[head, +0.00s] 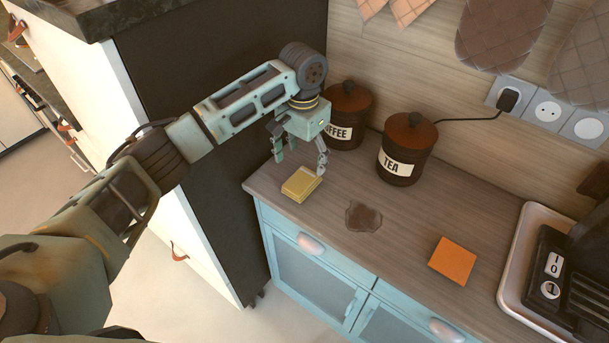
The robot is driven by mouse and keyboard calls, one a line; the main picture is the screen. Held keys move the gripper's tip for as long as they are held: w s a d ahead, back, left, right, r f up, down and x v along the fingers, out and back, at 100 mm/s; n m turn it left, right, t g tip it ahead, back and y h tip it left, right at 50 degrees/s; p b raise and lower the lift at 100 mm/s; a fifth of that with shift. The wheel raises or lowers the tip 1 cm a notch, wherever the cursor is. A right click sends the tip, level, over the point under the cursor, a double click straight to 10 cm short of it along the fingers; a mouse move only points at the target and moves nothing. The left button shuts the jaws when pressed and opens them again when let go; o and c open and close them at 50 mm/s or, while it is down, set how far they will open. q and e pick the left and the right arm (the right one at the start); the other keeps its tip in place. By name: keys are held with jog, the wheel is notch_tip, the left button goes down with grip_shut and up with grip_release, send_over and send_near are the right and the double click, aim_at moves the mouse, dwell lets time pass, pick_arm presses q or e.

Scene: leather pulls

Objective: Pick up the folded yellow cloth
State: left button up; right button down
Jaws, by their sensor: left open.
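The folded yellow cloth (301,184) lies flat near the left front corner of the wooden countertop (400,236). My left gripper (299,168) points down just above and behind the cloth, with its fingers spread apart and nothing between them. One finger is left of the cloth's far side and the other is near its right far corner. I cannot tell whether a finger touches the cloth. My right gripper is not in view.
A coffee canister (347,114) stands close behind my left gripper, with a tea canister (406,150) to its right. A brown stain (363,217) and an orange square (453,261) lie right of the cloth. A white tray (522,240) with a dark appliance stands far right.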

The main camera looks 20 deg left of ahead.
aim_at(302, 178)
pick_arm(q)
jog(key=f, duration=0.1)
jog(key=s+f+p, duration=0.1)
jog(key=f, duration=0.1)
jog(key=shift+s+p, duration=0.2)
jog(key=shift+p, duration=0.1)
jog(key=shift+w+f, duration=0.2)
jog(key=shift+f, duration=1.15)
jog(key=c, duration=1.1)
jog(key=shift+c, duration=0.2)
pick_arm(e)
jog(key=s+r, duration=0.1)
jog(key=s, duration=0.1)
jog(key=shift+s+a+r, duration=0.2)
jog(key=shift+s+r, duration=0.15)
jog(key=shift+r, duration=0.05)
pick_arm(q)
jog(key=shift+r, duration=0.15)
